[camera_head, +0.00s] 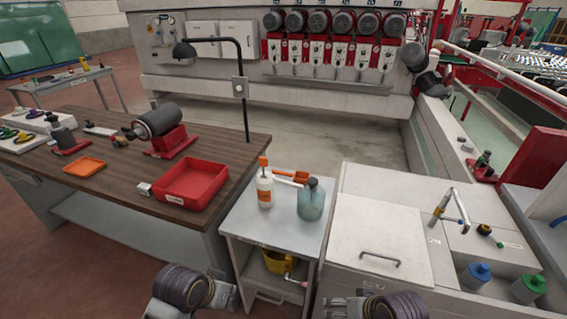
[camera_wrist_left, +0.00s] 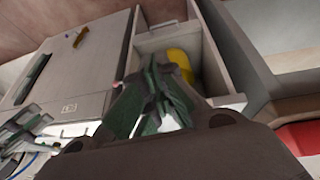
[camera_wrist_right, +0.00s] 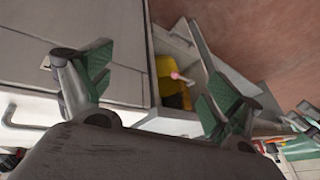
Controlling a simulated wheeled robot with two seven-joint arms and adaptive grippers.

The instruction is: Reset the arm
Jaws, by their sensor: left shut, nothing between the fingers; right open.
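My left gripper (camera_head: 226,296) is low at the bottom edge of the head view, in front of the small side table. In the left wrist view its green-padded fingers (camera_wrist_left: 154,98) are together with nothing between them. My right gripper (camera_head: 336,307) is at the bottom edge, to the right of the left one and in front of the white cabinet. In the right wrist view its fingers (camera_wrist_right: 150,88) stand wide apart, and the space between them is empty. Most of both arms is out of the head view.
The small side table (camera_head: 238,222) holds a white bottle (camera_head: 265,190) and a bluish bottle (camera_head: 311,203). A yellow container (camera_head: 278,262) sits on its lower level. A wooden bench (camera_head: 100,195) with a red tray (camera_head: 192,182) stands left, the white cabinet (camera_head: 375,228) right.

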